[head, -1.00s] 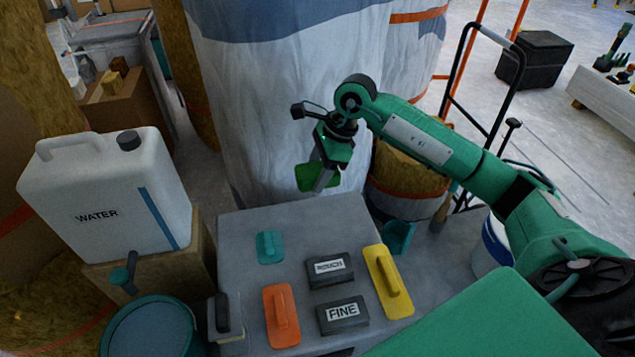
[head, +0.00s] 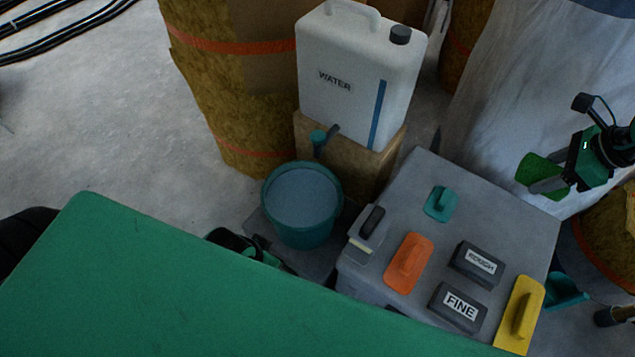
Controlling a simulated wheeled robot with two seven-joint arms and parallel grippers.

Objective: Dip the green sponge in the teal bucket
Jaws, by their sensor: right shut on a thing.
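What seems to be my left gripper (head: 245,247) shows only partly, dark and green, low beside the bucket's left. My green body hides much of it, so its jaws cannot be read.
A white WATER canister (head: 350,85) with a tap stands behind the bucket on a block.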

